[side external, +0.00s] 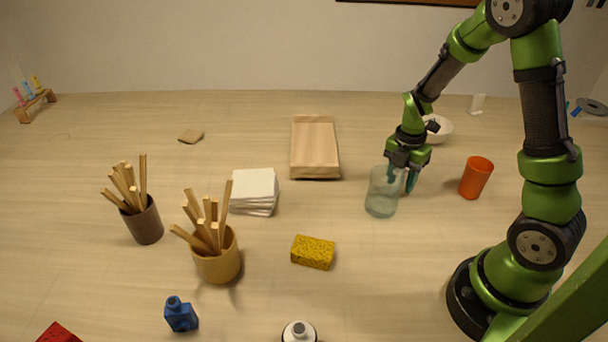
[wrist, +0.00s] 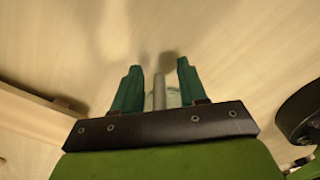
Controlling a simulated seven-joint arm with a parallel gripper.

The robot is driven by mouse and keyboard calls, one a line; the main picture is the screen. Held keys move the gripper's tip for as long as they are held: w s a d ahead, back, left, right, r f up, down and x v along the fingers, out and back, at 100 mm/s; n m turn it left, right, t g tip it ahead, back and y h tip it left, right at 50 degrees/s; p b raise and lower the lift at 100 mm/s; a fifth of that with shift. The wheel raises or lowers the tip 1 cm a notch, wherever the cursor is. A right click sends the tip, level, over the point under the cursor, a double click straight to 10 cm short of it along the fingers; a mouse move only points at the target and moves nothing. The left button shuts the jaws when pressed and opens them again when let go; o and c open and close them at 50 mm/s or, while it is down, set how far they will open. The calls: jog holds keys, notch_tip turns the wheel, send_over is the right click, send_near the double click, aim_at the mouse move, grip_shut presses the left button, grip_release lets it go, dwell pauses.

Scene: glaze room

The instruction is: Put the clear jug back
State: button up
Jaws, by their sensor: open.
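The clear jug (side external: 381,194) is a pale, see-through, slightly green vessel standing upright on the table, right of centre in the side view. My gripper (side external: 401,180) is low at the jug's right side, with its green fingers pointing down. One finger overlaps the jug's edge in the picture; I cannot tell whether it touches. In the wrist view my gripper (wrist: 157,70) has its two fingers apart. A pale, glassy part of the jug (wrist: 174,97) shows between them, partly hidden by the gripper's dark front bar.
An orange cup (side external: 476,178) stands right of my gripper, and a white bowl (side external: 440,130) behind it. A wooden tray (side external: 315,172), white tiles (side external: 254,190) and a yellow sponge (side external: 313,252) lie to the left. Two pots of sticks, a brown one (side external: 145,222) and a tan one (side external: 218,265), stand further left.

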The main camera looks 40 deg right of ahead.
notch_tip(320, 180, up, 12)
jog(key=shift+w+a+r, duration=0.1)
jog(key=shift+w+r, duration=0.05)
jog(key=s+a+r+m+t+y, duration=0.1)
jog(key=s+a+r+m+t, duration=0.2)
jog(key=a+r+m, duration=0.2)
jog(key=s+a+r+m+t+y, duration=0.1)
jog(key=s+a+r+m+t, duration=0.3)
jog(key=a+m, duration=0.7)
jog(key=r+m, duration=0.1)
jog(key=m, duration=0.5)
jog(key=shift+r+m, duration=0.15)
jog(key=shift+m, duration=0.15)
